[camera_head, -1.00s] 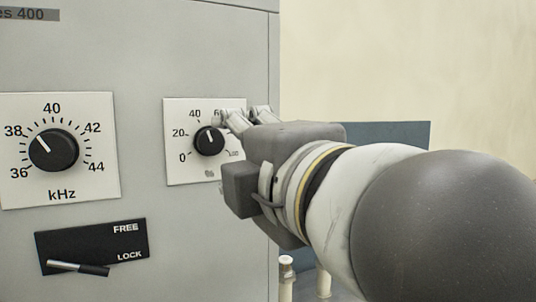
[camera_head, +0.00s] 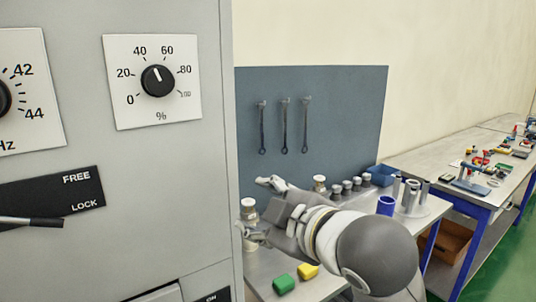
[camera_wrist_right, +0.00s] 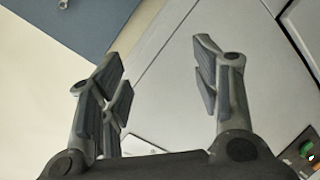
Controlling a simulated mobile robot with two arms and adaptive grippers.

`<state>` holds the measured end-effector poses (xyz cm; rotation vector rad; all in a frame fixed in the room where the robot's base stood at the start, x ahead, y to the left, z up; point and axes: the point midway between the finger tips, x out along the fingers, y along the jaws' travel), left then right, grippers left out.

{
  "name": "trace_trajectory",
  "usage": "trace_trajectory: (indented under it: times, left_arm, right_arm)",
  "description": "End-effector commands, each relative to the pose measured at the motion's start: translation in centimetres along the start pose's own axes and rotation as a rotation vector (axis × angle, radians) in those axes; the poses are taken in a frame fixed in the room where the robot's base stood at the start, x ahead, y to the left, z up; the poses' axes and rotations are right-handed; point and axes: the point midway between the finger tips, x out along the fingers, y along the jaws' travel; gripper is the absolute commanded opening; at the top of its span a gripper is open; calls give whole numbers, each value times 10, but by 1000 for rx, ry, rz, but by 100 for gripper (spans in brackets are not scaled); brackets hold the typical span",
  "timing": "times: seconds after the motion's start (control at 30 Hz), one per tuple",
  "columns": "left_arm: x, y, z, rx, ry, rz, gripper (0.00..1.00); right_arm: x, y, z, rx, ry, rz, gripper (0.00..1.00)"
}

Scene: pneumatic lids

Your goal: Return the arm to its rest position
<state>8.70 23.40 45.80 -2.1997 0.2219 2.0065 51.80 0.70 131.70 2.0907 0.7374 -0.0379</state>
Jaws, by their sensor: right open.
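My right gripper (camera_head: 258,209) is in the head view, beside the right edge of the grey cabinet and in front of the blue-grey tool board. In the right wrist view the same gripper (camera_wrist_right: 160,85) has its fingers spread wide with nothing between them. The percent dial (camera_head: 158,81) on the cabinet has its pointer turned a little left of straight up. My gripper is apart from it, lower and to the right. My left gripper is in neither view.
The grey cabinet (camera_head: 150,220) fills the left, with a lever (camera_head: 30,221) on a FREE/LOCK plate. Wrenches hang on the board (camera_head: 340,110). Another bench (camera_head: 425,160) stands right.

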Motion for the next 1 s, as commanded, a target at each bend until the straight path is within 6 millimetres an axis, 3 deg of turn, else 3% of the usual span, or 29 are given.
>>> trace_trajectory:
  times: [0.03,0.23,0.47,0.67,0.8,1.0]
  left_arm:
    - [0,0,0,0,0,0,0]
    - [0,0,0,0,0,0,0]
    - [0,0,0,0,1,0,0]
    - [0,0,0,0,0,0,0]
    - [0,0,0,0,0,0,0]
    - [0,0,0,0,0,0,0]
  right_arm:
    - [6,-15,23,70,-32,-26,58]
    - [14,-70,105,326,-166,-88,58]
    - [-1,-147,195,590,-364,-138,58]
    - [-38,-220,265,786,-565,-161,58]
    - [-76,-270,305,896,-716,-167,58]
    - [-128,-321,340,993,-888,-164,58]
